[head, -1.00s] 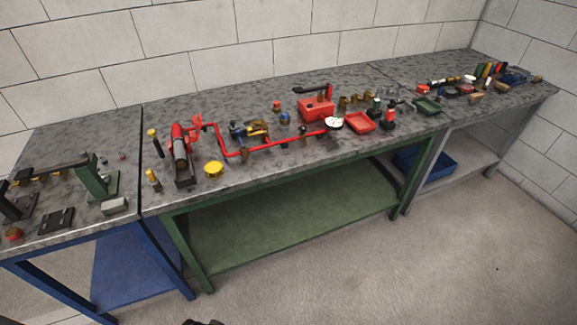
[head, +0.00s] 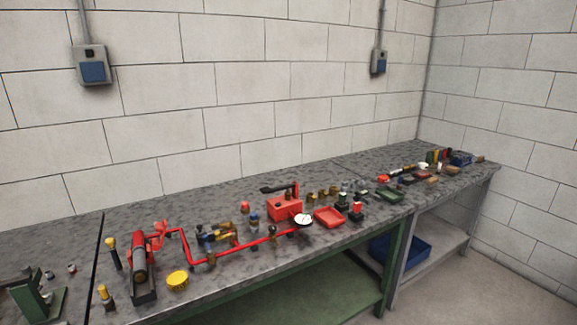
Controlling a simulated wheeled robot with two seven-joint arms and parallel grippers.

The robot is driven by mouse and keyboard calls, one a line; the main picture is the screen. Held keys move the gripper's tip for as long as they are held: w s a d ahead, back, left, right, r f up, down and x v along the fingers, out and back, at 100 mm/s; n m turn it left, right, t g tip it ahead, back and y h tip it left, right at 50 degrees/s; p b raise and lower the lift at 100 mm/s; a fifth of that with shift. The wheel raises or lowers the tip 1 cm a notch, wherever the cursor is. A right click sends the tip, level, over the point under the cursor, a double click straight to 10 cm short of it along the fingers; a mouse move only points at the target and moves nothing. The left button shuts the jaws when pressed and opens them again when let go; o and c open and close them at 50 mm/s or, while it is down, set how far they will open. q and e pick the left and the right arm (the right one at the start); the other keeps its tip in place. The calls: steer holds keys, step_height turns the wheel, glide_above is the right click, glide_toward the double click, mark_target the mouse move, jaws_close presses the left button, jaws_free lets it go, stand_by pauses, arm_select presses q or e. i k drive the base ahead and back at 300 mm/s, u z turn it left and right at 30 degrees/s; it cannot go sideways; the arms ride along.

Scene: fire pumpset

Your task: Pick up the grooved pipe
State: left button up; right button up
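A thin red pipe run (head: 235,249) with bends lies along the middle of the grey bench top (head: 330,245). It starts by a red and dark cylinder unit (head: 138,265) at the left and ends near a white round gauge (head: 303,219). I cannot tell from this distance whether any pipe here has grooves. Part of a green stand (head: 38,300) shows at the left edge; whatever it carries is cut off. Neither of my grippers is in view.
A yellow round part (head: 177,281) and brass-topped tools (head: 111,250) sit near the left. A red box with a lever (head: 285,206), a red tray (head: 328,217) and a green tray (head: 389,194) stand farther right. A blue bin (head: 400,250) is on the lower shelf.

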mark_target(139, 251)
steer(key=z, duration=1.75)
steer(key=i, duration=1.05)
steer(key=u, duration=3.35)
